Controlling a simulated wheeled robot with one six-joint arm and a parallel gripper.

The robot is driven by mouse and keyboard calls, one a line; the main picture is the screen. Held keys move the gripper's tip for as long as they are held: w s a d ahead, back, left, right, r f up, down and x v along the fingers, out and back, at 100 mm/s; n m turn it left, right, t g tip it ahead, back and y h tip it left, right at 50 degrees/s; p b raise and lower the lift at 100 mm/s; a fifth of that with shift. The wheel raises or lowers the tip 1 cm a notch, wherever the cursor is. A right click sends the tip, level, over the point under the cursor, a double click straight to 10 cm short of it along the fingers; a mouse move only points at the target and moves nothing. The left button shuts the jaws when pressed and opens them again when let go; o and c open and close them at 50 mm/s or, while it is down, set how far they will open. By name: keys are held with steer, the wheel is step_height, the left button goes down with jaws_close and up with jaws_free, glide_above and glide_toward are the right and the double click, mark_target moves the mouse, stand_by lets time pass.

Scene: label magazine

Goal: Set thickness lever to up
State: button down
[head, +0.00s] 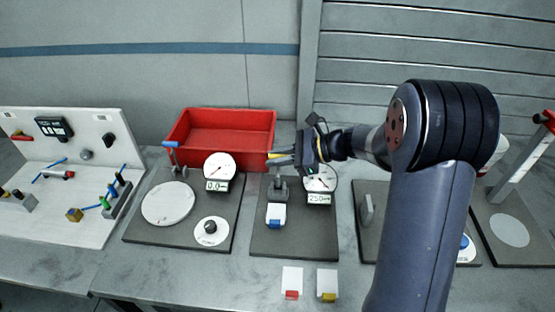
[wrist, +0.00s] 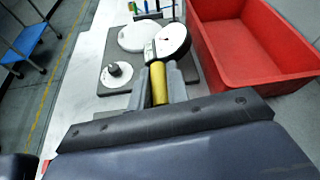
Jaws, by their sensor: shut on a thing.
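My gripper (head: 284,157) is over the middle station in the head view. In the wrist view my gripper (wrist: 159,82) is shut on a yellow cylindrical handle (wrist: 158,88), which appears to be the thickness lever's grip. In the head view only a bit of yellow shows between the fingers, above the grey gauge stand (head: 279,187). My wrist hides part of the stand and of its round dial (head: 321,180). The display (head: 319,199) below the dial seems to read 250. The lever's exact angle cannot be told.
A red bin (head: 222,118) stands behind. The left station has a blue-handled lever (head: 171,144), a dial (head: 219,167) and a white disc (head: 168,203). A white block with a blue front (head: 276,215) sits before the stand. Two small blocks lie at the front edge.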

steer(key=shift+w, duration=0.45)
steer(key=shift+r, duration=0.1)
steer(key=c, duration=1.4)
jaws_free()
steer(key=shift+w, duration=0.1)
steer(key=shift+o, duration=0.2)
steer(key=b+v, duration=0.2)
steer(key=v, duration=0.8)
steer(key=shift+d, duration=0.4)
steer(key=shift+a+r, duration=0.1)
